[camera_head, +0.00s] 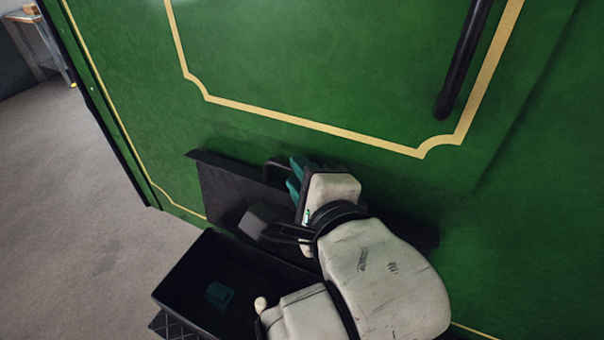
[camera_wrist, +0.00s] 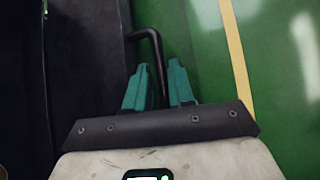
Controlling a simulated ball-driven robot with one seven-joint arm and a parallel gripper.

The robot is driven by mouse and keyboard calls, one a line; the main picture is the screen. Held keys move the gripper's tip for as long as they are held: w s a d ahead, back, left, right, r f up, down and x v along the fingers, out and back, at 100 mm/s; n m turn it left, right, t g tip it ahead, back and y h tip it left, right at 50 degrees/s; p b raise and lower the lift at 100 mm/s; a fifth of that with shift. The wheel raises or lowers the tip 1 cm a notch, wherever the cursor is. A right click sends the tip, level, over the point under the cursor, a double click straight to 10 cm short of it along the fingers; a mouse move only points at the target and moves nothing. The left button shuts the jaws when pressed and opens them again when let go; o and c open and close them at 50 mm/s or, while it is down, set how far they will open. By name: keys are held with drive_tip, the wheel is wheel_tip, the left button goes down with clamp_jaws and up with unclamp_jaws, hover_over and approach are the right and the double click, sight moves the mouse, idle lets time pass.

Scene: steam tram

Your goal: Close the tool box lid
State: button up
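The black tool box (camera_head: 172,277) stands low beside the green panel, open at the top. Its dark lid (camera_head: 222,188) is raised, standing up close to the panel; my arm hides part of it and of the box. A thin black bent handle (camera_head: 272,164) is on the lid's upper edge, and it also shows in the wrist view (camera_wrist: 148,33). My gripper (camera_head: 295,177) is at this handle. In the wrist view the teal fingers (camera_wrist: 160,67) are apart, one on each side of the handle bar, with narrow gaps showing.
A small teal object (camera_head: 219,294) lies inside the box. The green panel (camera_head: 290,60) with gold trim rises close behind the lid and carries a black rail (camera_head: 463,60). Grey floor (camera_head: 80,200) is clear at left. A bench (camera_head: 30,17) stands far left.

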clamp_jaws()
idle(0.6)
